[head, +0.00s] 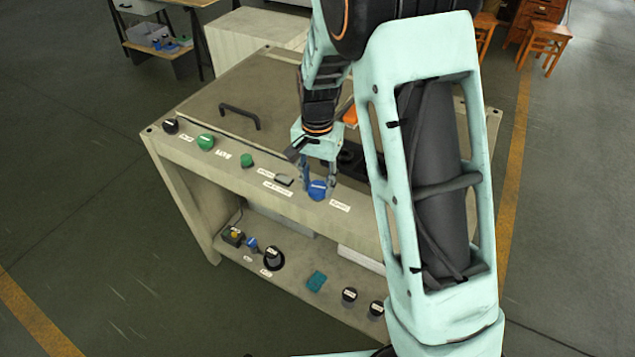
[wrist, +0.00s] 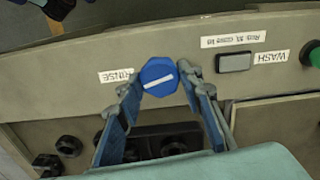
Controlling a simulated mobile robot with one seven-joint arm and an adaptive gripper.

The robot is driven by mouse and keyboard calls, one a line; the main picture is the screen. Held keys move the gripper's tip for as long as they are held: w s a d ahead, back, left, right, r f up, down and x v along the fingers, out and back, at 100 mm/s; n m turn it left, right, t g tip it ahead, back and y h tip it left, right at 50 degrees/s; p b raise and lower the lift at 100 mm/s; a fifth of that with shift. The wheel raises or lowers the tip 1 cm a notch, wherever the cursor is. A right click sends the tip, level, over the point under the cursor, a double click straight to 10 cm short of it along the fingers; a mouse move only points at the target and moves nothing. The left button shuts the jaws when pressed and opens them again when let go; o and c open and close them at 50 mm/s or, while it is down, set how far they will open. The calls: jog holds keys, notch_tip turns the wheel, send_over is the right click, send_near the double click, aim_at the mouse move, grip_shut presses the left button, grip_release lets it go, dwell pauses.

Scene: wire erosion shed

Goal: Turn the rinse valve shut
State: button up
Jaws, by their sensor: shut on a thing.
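The rinse valve is a blue faceted knob (head: 318,191) on the front strip of the grey bench, left of a white label. In the wrist view the knob (wrist: 159,77) bears a white line, and the label beside it reads RINSE (wrist: 116,76). The line runs nearly crosswise in that view, slightly tilted. My gripper (head: 319,178) comes down over the knob from above. In the wrist view its two fingers (wrist: 160,88) are closed on opposite sides of the knob.
A flat grey button (wrist: 235,62) and a green WASH knob (wrist: 315,56) sit along the same strip. A black handle (head: 240,116) rises from the bench top (head: 215,105). Several black knobs stand on the lower shelf. Floor to the left is clear.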

aim_at(317, 187)
jog(key=shift+w+m, duration=0.1)
jog(key=shift+m, duration=1.5)
jog(key=o, duration=1.2)
jog(key=shift+c, duration=0.2)
notch_tip(317, 187, up, 12)
jog(key=shift+r, duration=0.15)
